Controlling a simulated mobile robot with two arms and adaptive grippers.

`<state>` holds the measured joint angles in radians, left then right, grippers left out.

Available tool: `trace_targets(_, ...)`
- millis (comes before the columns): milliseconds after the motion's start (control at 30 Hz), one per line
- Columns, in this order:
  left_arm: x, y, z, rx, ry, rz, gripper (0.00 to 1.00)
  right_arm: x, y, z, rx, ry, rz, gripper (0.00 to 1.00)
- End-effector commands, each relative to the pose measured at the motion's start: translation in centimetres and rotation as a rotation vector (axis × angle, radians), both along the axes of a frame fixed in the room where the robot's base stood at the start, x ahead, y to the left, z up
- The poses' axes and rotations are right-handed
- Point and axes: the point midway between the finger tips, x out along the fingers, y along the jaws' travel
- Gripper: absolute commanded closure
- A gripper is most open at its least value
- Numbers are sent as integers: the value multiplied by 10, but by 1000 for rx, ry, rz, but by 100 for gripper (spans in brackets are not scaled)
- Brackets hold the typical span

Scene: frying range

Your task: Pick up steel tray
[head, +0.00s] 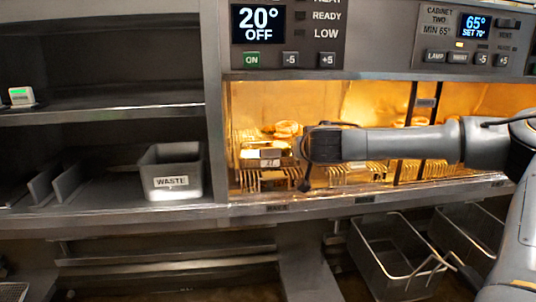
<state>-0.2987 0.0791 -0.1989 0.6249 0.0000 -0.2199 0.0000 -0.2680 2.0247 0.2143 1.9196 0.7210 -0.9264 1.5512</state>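A small steel tray (262,154) with a numbered label on its front stands on the wire rack in the lit left bay of the heated cabinet. Golden food pieces (287,128) show at its top. My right gripper (302,163) is at the tray's right side, at the end of an arm that reaches in from the right. It is seen side-on and dark; its finger opening and any contact with the tray cannot be made out. My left gripper is not in view.
A grey WASTE bin (172,181) stands on the left shelf beside upright dividers (55,184). Fryer baskets (395,255) with wire handles sit below the cabinet ledge (330,205). The upper left shelf is mostly empty.

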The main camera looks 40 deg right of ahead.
Motion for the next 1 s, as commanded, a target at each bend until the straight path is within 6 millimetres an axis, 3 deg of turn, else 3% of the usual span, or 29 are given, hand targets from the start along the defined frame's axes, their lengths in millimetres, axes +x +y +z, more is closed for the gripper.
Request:
trace_targets(267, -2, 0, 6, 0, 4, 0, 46, 12, -7, -6, -2, 2, 0, 85)
trace_targets(700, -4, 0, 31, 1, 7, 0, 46, 45, -29, -25, 0, 6, -1, 85)
trace_targets(1000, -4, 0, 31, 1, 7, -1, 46, 49, -31, -31, 4, 8, 0, 85)
